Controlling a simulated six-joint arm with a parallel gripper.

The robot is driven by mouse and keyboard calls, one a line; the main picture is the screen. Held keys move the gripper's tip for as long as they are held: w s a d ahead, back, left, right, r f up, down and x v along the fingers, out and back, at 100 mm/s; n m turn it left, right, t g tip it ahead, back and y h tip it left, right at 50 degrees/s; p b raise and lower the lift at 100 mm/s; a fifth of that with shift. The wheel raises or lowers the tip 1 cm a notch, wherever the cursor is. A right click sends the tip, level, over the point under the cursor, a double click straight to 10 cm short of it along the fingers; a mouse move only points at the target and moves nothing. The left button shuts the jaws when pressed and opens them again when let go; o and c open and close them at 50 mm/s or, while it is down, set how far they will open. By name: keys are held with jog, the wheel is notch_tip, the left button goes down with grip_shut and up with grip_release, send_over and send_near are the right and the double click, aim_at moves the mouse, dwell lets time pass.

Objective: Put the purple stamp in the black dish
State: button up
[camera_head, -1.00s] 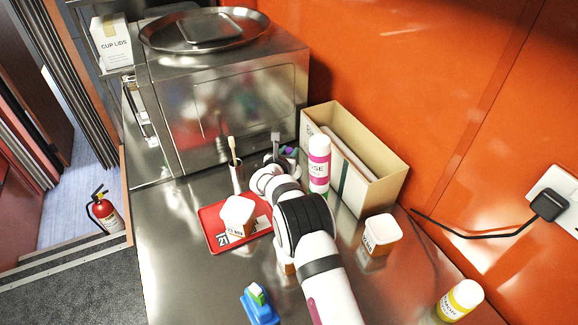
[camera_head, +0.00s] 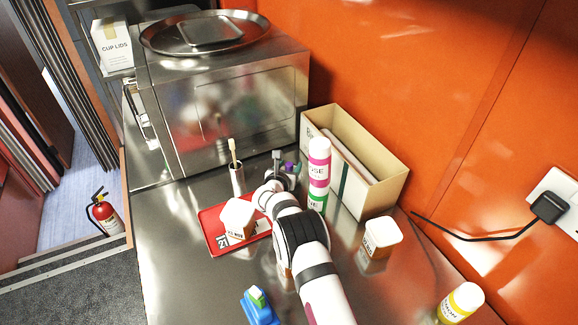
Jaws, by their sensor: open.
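A small purple item (camera_head: 291,168), which looks like the purple stamp, shows beside the fingers at the far end of my arm, left of the white and pink bottle. It is small and partly hidden. My gripper (camera_head: 284,168) is open, low over the counter, with one grey finger standing up left of the purple. I cannot tell whether the fingers touch it. I cannot make out the black dish; my arm may hide it.
A red tray (camera_head: 214,238) with a white-lidded tub (camera_head: 239,219) lies left of my arm. A cup with a brush (camera_head: 237,180), a pink-labelled bottle (camera_head: 318,165) and a cardboard box (camera_head: 387,184) stand close by. Another tub (camera_head: 380,236) is at right; a blue item (camera_head: 259,309) lies in front.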

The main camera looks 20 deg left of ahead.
jog(key=shift+r, duration=0.2)
jog(key=a+v, duration=0.1)
jog(key=v, duration=1.1)
jog(key=shift+d, duration=0.45)
